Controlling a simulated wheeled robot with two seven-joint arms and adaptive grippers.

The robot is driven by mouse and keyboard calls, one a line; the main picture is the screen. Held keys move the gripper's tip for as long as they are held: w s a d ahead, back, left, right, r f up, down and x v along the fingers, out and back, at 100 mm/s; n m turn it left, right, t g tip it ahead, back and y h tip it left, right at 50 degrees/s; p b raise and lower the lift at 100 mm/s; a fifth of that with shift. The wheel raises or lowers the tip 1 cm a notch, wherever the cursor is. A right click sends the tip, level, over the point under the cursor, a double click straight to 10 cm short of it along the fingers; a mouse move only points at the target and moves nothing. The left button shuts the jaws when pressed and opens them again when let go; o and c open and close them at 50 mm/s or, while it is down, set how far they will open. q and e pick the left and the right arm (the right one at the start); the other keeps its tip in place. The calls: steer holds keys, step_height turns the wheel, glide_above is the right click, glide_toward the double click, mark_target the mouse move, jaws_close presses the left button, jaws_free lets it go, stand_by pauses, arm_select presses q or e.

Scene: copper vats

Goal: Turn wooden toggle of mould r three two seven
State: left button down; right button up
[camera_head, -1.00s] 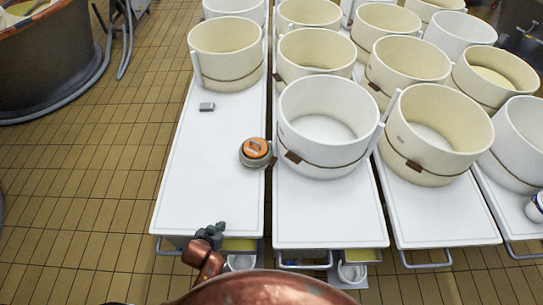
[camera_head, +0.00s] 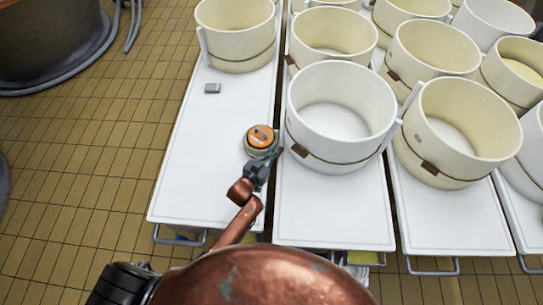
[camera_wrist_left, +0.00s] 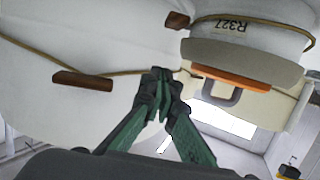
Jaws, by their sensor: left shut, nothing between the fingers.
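The small round mould (camera_head: 259,149) stands on the white table, with a grey lid and an orange top. In the left wrist view, which looks upside down, its pale side (camera_wrist_left: 262,38) bears the label R327 and a cord. Its brown wooden toggle (camera_head: 278,154) is at its right side; it also shows in the wrist view (camera_wrist_left: 178,20). My left gripper (camera_head: 254,172) is at the near side of this mould, close to the toggle, shut and empty. Its dark green fingers (camera_wrist_left: 161,80) meet at the tips. I cannot tell whether they touch the toggle. My right gripper is not in view.
A large white mould (camera_head: 341,100) with its own brown toggle (camera_head: 299,150) stands just right of the small mould. Several cream moulds fill the tables behind and to the right. A small grey block (camera_head: 212,88) lies at the far left. The left table's front is clear.

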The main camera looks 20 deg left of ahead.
arm_select(q)
steer(key=b+x, duration=0.1)
steer(key=x, duration=0.3)
steer(key=shift+f, duration=0.15)
step_height(320, 180, down, 3)
steer(key=shift+r+b, duration=0.2)
steer(key=shift+b, duration=0.4)
steer(key=shift+w+f, duration=0.1)
steer(key=shift+f, duration=0.5)
